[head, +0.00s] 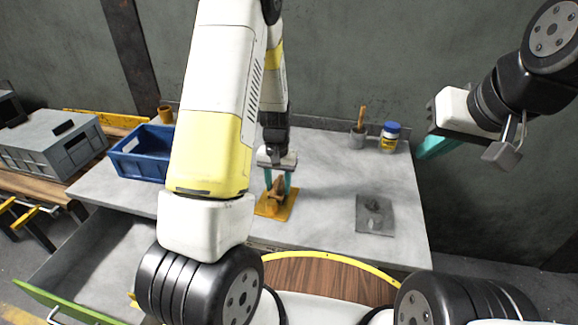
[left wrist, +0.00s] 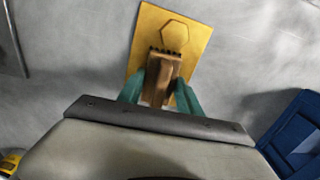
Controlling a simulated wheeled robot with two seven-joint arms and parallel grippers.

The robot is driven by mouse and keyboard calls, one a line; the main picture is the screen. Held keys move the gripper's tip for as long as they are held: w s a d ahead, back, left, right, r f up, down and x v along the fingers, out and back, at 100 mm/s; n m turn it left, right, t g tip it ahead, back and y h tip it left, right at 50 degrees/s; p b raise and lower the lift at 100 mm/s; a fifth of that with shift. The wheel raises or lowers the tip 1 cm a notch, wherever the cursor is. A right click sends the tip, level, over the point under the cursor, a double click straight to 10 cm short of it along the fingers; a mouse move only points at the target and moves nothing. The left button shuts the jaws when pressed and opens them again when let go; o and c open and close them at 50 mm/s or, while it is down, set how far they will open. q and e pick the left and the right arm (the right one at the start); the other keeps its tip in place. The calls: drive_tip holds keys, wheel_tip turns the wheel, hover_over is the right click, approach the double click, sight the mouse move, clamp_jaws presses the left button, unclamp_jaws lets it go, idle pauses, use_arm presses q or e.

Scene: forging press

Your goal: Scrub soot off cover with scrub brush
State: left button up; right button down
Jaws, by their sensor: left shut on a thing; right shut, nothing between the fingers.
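My left gripper (head: 277,181) is shut on a brown wooden scrub brush (head: 277,186). In the left wrist view the brush (left wrist: 160,75) sits between the teal fingers (left wrist: 158,95), with dark bristles at its far end. It is over a yellow plate (left wrist: 150,25) with a hexagon on it; I cannot tell whether they touch. The plate (head: 268,208) lies on the table in the head view. A dark grey plate (head: 375,226) with a small raised part, possibly the sooty cover, lies further right. My right gripper (head: 437,147) is shut and empty, raised beyond the table's right edge.
The grey table (head: 325,170) is mostly clear between the plates. A blue crate (head: 140,165) stands at the left. A cup with a wooden handle (head: 358,138) and a blue-lidded jar (head: 390,136) stand at the back. An open drawer (head: 90,265) juts out at front left.

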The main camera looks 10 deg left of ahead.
sight(275, 188)
use_arm(q)
drive_tip(key=shift+s+a, duration=0.2)
drive_tip(key=shift+s, duration=1.4)
drive_tip(key=shift+w+d+f, duration=0.1)
drive_tip(key=shift+w+d, duration=0.05)
drive_tip(key=shift+w, duration=0.85)
drive_tip(key=shift+w+d+f, duration=0.1)
drive_tip(key=shift+w, duration=0.85)
drive_tip(key=shift+w+d+r, duration=0.1)
drive_tip(key=shift+w+d, duration=0.1)
drive_tip(key=shift+w, duration=1.6)
drive_tip(key=shift+d, duration=0.1)
drive_tip(key=shift+s+a, duration=0.2)
drive_tip(key=shift+s, duration=1.65)
drive_tip(key=shift+s+a, duration=0.2)
drive_tip(key=shift+s, duration=1.65)
